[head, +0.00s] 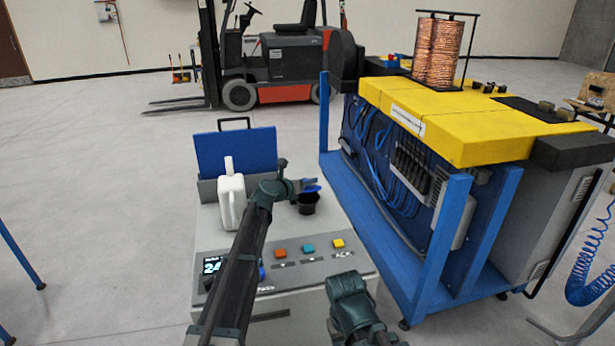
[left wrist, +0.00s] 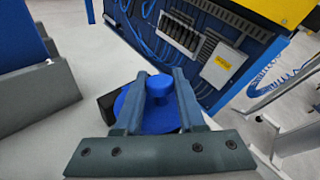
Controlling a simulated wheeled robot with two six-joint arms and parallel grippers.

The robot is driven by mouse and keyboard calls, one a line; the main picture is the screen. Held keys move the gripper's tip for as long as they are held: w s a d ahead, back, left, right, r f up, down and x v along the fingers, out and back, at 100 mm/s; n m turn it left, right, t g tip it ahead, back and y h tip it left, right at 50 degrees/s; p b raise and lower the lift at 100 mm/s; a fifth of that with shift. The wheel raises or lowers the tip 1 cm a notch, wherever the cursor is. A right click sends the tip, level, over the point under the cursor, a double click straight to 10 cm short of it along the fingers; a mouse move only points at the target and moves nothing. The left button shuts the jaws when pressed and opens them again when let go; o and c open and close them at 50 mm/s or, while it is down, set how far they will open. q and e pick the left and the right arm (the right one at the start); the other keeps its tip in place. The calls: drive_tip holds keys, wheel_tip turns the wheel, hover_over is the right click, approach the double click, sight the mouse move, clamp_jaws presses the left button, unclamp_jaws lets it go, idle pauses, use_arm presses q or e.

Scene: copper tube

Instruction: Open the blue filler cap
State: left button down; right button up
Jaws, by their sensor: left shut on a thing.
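The blue filler cap (head: 312,186) is at the top of a black filler neck (head: 308,204) on the grey machine (head: 285,238). In the left wrist view the cap (left wrist: 152,115) is a wide blue disc with a raised round knob (left wrist: 160,86). My left gripper (head: 300,186) is at the cap. In the wrist view its fingers (left wrist: 160,98) stand on both sides of the knob, shut on it. Part of the cap is hidden behind the fingers and palm. Of my right arm only green links show in the head view, with no fingers visible.
A white jug (head: 231,203) stands left of my left gripper, before a raised blue panel (head: 236,152). Several coloured buttons (head: 309,247) and a display (head: 213,266) are on the front panel. A blue-framed bench (head: 440,255) with a yellow top stands close on the right.

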use_arm(q)
drive_tip(key=shift+w+a+r+n+g+p, duration=0.2)
drive_tip(key=shift+w+r+n+g+p, duration=0.5)
drive_tip(key=shift+p, duration=0.6)
drive_tip(key=shift+s+f, duration=0.1)
drive_tip(key=shift+f, duration=0.05)
drive_tip(key=c, duration=0.5)
unclamp_jaws()
drive_tip(key=shift+s, duration=0.15)
drive_tip(key=shift+p+v, duration=2.8)
drive_tip(key=shift+v, duration=4)
